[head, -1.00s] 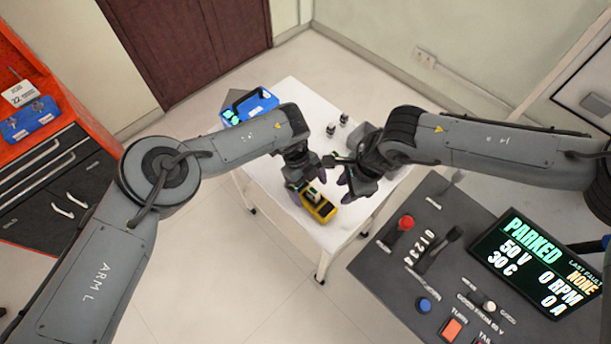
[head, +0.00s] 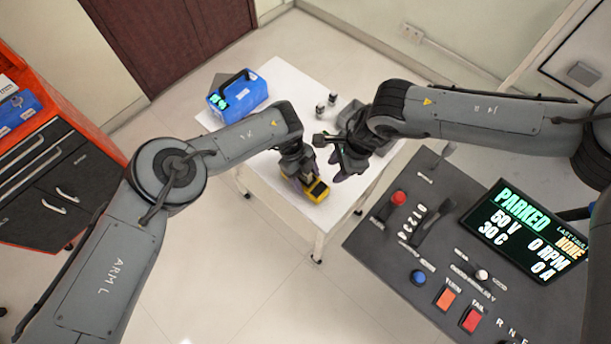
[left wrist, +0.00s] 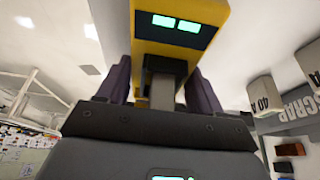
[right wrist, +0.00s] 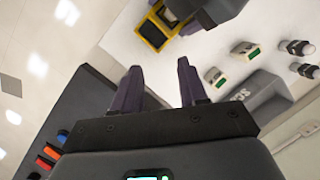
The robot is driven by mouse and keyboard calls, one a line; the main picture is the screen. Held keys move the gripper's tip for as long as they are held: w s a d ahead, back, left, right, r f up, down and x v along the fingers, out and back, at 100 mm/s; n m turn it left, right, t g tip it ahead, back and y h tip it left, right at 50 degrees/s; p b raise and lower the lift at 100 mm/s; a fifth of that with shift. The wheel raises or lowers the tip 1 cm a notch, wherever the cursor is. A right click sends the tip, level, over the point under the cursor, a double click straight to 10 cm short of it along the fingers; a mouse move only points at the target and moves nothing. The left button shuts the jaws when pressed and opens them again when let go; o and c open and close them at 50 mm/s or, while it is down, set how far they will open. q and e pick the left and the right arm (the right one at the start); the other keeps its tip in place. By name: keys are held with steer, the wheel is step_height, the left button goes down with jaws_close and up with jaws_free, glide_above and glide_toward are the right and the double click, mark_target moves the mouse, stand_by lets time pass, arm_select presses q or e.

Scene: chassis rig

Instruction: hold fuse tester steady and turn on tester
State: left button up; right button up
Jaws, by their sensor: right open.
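The fuse tester (head: 316,189) is a small yellow box with a dark face, on the white table near its front edge. In the left wrist view, the yellow body (left wrist: 205,12) shows two lit green patches. My left gripper (head: 290,176) is over it, and its purple fingers press against both sides in the left wrist view (left wrist: 160,80). The tester also shows in the right wrist view (right wrist: 153,34), partly covered by the left gripper. My right gripper (head: 340,165) is open and empty, just right of the tester and apart from it; its fingers show in the right wrist view (right wrist: 160,85).
A blue case (head: 240,95) stands at the table's back left. Small dark cylinders (head: 326,103) and a grey bin (right wrist: 265,95) are at the back right. A control console (head: 390,255) with knobs, buttons and a screen is close by at right. The white table (head: 285,85) has bare room.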

arm_select(q)
steer(key=c, duration=0.5)
steer(key=shift+c, duration=0.2)
arm_select(e)
steer(key=c, duration=0.4)
steer(key=shift+m, duration=0.6)
jaws_close()
step_height(320, 180, up, 6)
steer(key=s+a+n+t, duration=0.1)
steer(key=s+n+t, duration=0.1)
steer(key=n, duration=2.4)
steer(key=shift+s+h, duration=0.3)
steer(key=shift+h, duration=0.1)
